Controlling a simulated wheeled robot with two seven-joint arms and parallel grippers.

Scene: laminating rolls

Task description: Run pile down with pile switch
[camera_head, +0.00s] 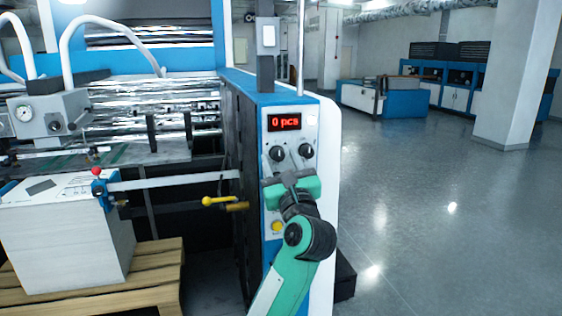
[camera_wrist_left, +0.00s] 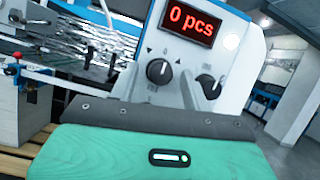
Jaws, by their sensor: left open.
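The control panel (camera_head: 291,133) has a red display reading "0 pcs" (camera_head: 285,122), a left black knob (camera_head: 277,154) and a right black knob (camera_head: 306,150). In the left wrist view, small arrow marks flank the left knob (camera_wrist_left: 159,71); I cannot tell which knob is labelled as the pile switch. My left gripper (camera_head: 289,176) is open in front of the panel, just below the knobs. In the wrist view the left knob appears between its fingers, and the right knob is partly hidden by one finger. The white pile (camera_head: 62,240) stands on a wooden pallet. My right gripper is not in view.
A yellow button (camera_head: 277,227) is low on the panel, beside my arm. A yellow-handled lever (camera_head: 219,201) and a red-knobbed bar (camera_head: 97,172) stick out at the left. The floor (camera_head: 430,220) to the right is clear.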

